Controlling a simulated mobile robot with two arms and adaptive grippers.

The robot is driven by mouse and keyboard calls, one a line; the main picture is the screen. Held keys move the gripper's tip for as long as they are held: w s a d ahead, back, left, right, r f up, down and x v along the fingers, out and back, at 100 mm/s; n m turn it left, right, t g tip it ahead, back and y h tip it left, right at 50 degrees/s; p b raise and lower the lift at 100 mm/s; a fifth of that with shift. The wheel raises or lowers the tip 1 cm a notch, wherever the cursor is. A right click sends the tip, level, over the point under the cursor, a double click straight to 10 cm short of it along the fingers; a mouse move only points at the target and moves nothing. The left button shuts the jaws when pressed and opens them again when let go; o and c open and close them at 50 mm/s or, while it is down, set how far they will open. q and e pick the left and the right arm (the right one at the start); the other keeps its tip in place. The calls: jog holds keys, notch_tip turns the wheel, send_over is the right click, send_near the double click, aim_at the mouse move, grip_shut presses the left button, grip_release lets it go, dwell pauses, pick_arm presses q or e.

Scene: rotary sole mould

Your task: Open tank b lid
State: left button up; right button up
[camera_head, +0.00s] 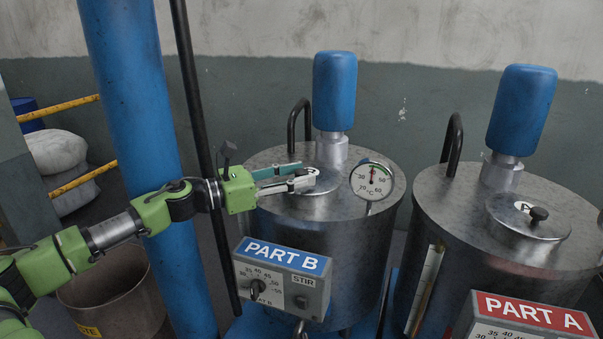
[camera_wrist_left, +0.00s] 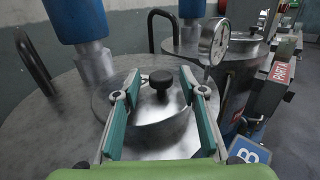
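Tank B (camera_head: 335,240) is a steel drum with a blue "PART B" panel (camera_head: 283,264) on its front. Its small round lid (camera_head: 328,184) lies flat on the tank top, partly hidden by my left gripper (camera_head: 303,174). In the left wrist view the lid (camera_wrist_left: 152,137) has a black knob (camera_wrist_left: 161,78) at its centre. My left gripper (camera_wrist_left: 159,84) is open there, with one green-padded finger on each side of the knob and a gap on both sides. My right gripper is not in view.
A blue motor (camera_head: 334,92), a black hoop handle (camera_head: 300,122) and a dial thermometer (camera_head: 371,181) stand close around the lid. Tank A (camera_head: 460,225) is to the right. A blue post (camera_head: 140,120) and a thin black pole (camera_head: 190,80) stand near my left arm.

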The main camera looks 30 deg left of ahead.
pick_arm(q)
jog(key=shift+w+d+r, duration=0.1)
jog(key=shift+w+d, duration=0.2)
jog(key=shift+w, duration=0.15)
